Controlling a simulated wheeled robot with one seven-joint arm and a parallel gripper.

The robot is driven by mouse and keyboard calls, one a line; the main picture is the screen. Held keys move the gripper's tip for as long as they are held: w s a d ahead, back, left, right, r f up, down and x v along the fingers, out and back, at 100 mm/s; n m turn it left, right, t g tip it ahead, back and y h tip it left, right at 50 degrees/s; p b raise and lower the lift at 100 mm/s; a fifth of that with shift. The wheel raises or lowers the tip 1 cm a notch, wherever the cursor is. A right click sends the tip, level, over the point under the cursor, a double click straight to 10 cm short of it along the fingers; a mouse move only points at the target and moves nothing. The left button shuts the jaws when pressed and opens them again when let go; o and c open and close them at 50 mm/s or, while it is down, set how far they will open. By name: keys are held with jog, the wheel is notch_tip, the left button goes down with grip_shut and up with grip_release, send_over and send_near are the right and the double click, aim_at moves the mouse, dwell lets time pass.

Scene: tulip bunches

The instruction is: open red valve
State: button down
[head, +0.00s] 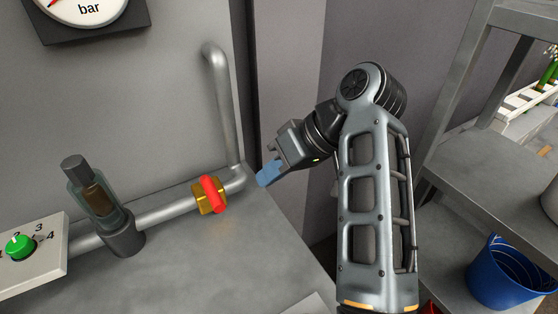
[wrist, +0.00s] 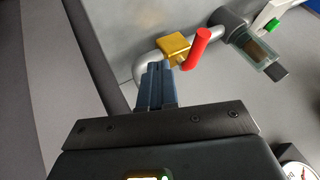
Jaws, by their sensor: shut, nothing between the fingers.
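The red valve handle (head: 213,193) sits on a brass valve body (head: 207,198) in a grey pipe (head: 165,213) in the head view. The handle lies across the pipe and points out from it. The handle (wrist: 197,48) and the brass body (wrist: 174,46) also show in the wrist view, just beyond the fingertips. My gripper (head: 264,178) is to the right of the valve in the head view, apart from the handle by a short gap. Its blue fingers (wrist: 157,82) are together and hold nothing.
A clear-bowled filter (head: 95,190) and a panel with a green knob (head: 20,247) stand left of the valve. The pipe bends upward (head: 222,110) close to my gripper. A gauge (head: 85,8) hangs above. Metal shelves with a blue bucket (head: 497,275) are at right.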

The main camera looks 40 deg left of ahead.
aim_at(213, 194)
jog(key=s+a+f+p, duration=0.1)
jog(key=s+a+f, duration=0.1)
jog(key=s, duration=0.3)
jog(key=shift+s+a+f+p, duration=0.15)
jog(key=shift+a+f+p, duration=0.15)
jog(key=shift+a, duration=0.35)
jog(key=shift+s+a, duration=0.15)
jog(key=shift+s, duration=0.05)
